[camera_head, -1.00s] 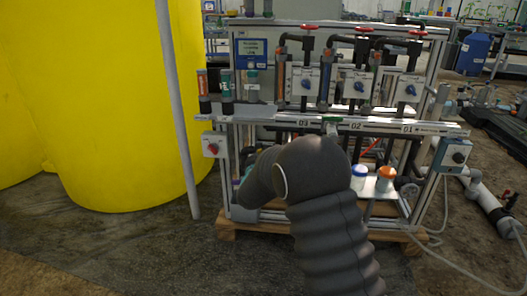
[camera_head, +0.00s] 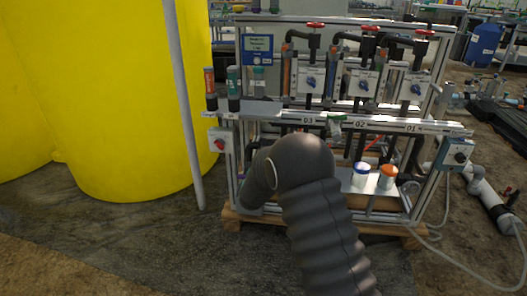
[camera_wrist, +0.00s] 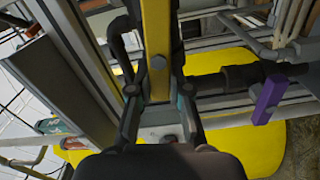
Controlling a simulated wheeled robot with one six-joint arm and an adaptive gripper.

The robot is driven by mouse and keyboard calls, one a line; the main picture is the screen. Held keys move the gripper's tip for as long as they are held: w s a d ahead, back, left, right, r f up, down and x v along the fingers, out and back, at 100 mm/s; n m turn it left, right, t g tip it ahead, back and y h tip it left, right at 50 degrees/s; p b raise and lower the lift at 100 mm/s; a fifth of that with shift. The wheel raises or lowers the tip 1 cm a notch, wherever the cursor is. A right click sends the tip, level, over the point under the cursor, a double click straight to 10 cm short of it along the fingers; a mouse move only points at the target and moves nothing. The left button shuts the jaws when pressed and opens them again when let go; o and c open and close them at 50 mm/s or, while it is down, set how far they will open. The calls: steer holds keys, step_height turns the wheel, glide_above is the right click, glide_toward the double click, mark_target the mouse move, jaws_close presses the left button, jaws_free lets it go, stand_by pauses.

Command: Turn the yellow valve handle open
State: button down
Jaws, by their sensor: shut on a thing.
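The yellow valve handle (camera_wrist: 156,38) shows in the wrist view as a long flat bar running down from the top edge. My gripper (camera_wrist: 160,92) is shut on its lower part, with one dark finger on each side. The pivot of the valve is not clear to me. In the head view my grey arm hides the handle and the gripper, in front of the lower left part of the skid frame (camera_head: 388,122).
A purple handle (camera_wrist: 268,100) on a dark pipe is right of my gripper in the wrist view. Metal rails are close on the left. In the head view, a large yellow tank (camera_head: 130,100) and a grey post (camera_head: 184,110) stand left of the skid.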

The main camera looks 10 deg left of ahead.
steer(key=shift+f+n+p, duration=0.25)
steer(key=shift+n+p, duration=0.05)
steer(key=shift+n, duration=0.7)
steer(key=c, duration=1.1)
jaws_free()
steer(key=s, duration=1.2)
steer(key=shift+a, duration=0.25)
